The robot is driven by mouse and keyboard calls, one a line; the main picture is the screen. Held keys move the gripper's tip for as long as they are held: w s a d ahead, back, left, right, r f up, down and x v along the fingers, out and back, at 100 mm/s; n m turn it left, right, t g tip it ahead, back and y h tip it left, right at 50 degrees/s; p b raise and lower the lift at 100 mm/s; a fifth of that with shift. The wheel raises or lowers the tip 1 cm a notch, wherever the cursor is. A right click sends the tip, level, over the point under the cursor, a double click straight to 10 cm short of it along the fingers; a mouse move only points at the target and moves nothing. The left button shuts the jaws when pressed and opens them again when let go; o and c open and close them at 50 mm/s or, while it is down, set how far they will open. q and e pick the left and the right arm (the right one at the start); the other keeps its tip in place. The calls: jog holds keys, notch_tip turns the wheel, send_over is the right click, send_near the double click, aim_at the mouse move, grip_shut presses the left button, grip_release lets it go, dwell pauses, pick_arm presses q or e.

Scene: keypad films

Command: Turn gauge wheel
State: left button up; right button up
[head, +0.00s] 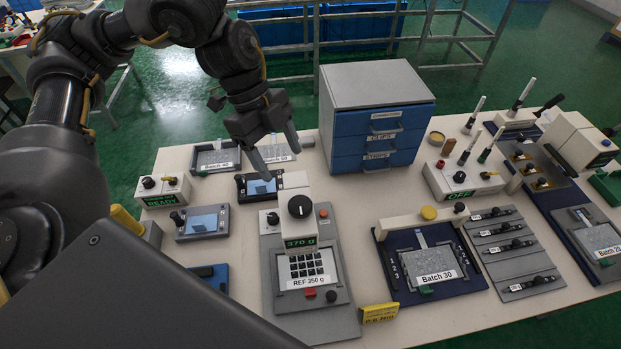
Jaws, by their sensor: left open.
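A grey device (328,310) stands at the front middle of the table, with a keypad film on its plate and the label "REF 350 g". Its white head carries a large black round wheel (300,206) and a green display (299,243) that reads "370 g". My left gripper (281,163) points down, open and empty, behind and above this wheel. It is apart from the wheel, over the area of a small dark device (258,187). My right gripper is not in view.
A blue drawer cabinet (377,135) stands behind, right of my left gripper. A yellow sign (378,313) lies at the front. Bare tabletop shows between the devices.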

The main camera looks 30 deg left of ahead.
aim_at(299, 204)
pick_arm(q)
jog(key=x, duration=0.8)
jog(key=shift+w+p, duration=0.1)
jog(key=shift+p, duration=0.25)
jog(key=shift+s+d+f, duration=0.3)
jog(key=shift+s+f, duration=0.2)
jog(key=shift+f, duration=0.2)
jog(key=shift+s+d+f, duration=0.1)
jog(key=shift+s+f, duration=0.05)
jog(key=shift+s, duration=0.1)
jog(key=shift+w+f, duration=0.3)
jog(key=shift+s+d, duration=0.1)
jog(key=shift+s, duration=0.1)
jog(key=c, duration=1)
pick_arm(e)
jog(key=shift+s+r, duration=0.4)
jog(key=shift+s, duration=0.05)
